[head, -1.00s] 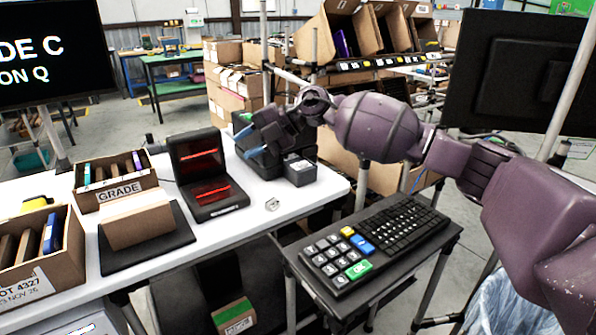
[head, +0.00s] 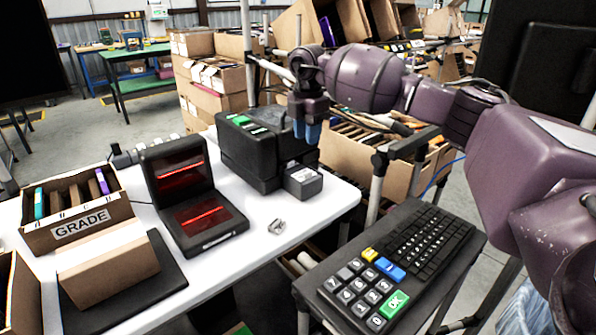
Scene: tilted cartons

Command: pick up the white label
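A small pale patch, possibly the white label (head: 292,164), shows low on the front of the black label printer (head: 245,155), just behind a small dark grey box (head: 303,181). It is too small to tell for sure. My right gripper (head: 307,131) points down at the printer's right front, above the small box and the pale patch. Its two blue fingertips are slightly apart, with nothing visible between them. My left gripper is not in view.
A small shiny whitish piece (head: 277,226) lies on the white table (head: 235,265). A black scanner (head: 195,200) with red windows, a GRADE carton (head: 80,218) and a brown box on a black mat stand left. A keypad (head: 395,265) stands front right.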

